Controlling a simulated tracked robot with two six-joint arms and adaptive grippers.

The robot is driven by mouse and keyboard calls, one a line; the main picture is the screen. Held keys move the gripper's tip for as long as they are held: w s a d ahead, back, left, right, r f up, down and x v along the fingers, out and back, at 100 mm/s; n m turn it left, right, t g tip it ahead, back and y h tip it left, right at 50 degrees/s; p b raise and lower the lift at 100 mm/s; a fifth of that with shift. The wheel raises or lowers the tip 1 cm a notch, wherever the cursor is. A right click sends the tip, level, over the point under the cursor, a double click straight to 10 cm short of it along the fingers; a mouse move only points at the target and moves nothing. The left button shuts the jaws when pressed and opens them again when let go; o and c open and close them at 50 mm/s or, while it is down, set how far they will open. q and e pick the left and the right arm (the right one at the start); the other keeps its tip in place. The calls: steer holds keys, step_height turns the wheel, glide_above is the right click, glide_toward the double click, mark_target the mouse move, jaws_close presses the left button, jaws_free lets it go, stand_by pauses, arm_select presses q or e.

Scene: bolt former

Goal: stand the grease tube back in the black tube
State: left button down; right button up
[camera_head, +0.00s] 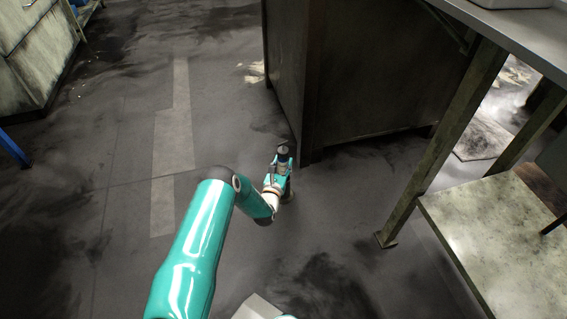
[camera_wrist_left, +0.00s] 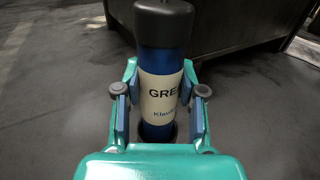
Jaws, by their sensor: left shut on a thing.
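The grease tube is blue with a cream label reading "GRE" and a dark cap; in the left wrist view (camera_wrist_left: 160,95) it stands roughly upright between my left fingers. My left gripper (camera_wrist_left: 160,112) is shut on it around the label. The dark cap also shows in the head view (camera_head: 284,149), above my left gripper (camera_head: 282,166). A dark round rim (camera_wrist_left: 174,131) shows around the tube's lower end, apparently the black tube's mouth; how deep the grease tube sits cannot be told. A dark upright piece (camera_head: 289,186) shows below the gripper. My right gripper is out of view.
A large dark cabinet (camera_head: 360,80) stands just behind the gripper, its near corner close. A workbench with metal legs and a low shelf (camera_head: 500,225) is at the right. A grey cabinet (camera_head: 35,50) is at the far left. The stained floor (camera_head: 110,220) at left is open.

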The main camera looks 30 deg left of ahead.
arm_select(q)
steer(key=shift+f, duration=1.5)
steer(key=c, duration=0.6)
jaws_free()
steer(key=shift+s+f, duration=0.1)
